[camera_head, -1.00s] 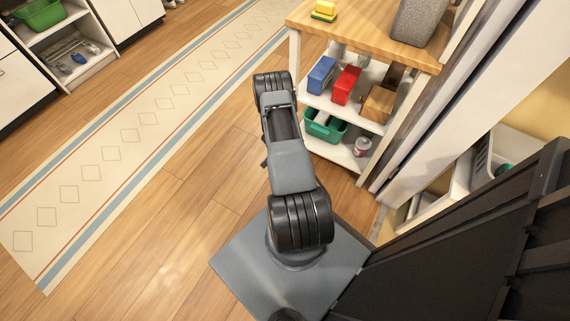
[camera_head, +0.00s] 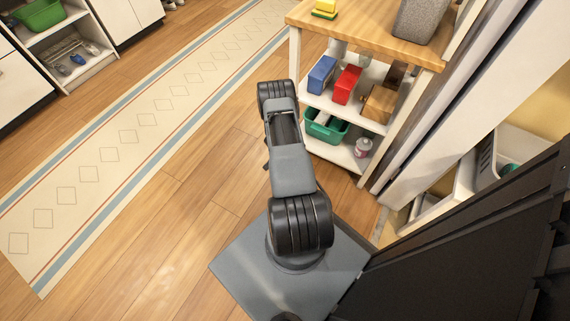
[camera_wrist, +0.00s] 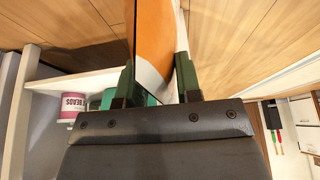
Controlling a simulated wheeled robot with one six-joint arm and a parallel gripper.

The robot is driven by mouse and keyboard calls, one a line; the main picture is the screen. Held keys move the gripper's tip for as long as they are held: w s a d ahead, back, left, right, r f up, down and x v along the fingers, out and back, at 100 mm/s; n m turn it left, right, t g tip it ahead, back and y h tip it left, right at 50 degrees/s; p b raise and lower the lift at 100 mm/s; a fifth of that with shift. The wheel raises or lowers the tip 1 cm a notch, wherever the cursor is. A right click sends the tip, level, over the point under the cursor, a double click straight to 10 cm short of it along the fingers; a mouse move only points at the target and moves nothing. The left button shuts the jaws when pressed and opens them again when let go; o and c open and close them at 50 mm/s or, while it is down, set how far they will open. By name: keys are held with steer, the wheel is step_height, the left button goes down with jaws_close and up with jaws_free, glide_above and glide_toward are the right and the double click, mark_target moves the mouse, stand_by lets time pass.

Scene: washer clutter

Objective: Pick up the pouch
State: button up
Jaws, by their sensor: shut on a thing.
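The pouch (camera_wrist: 152,40), orange with a white part, stands upright between my gripper's fingers in the wrist view. My gripper (camera_wrist: 156,72) is shut on it, with one dark green finger on each side. The pouch runs past the top edge of the wrist view, so its far end is out of sight. In the head view my own arm hides the gripper and the pouch.
A shelf unit with a wooden top (camera_head: 375,38) stands close to the right of my arm. It holds a blue box (camera_head: 321,74), a red box (camera_head: 347,84), a green bin (camera_head: 325,127) and a can (camera_head: 363,147). Open floor (camera_head: 190,200) and a rug (camera_head: 130,135) lie left.

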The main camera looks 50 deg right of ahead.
jaws_close()
steer(key=shift+r, duration=0.1)
stand_by(0.3)
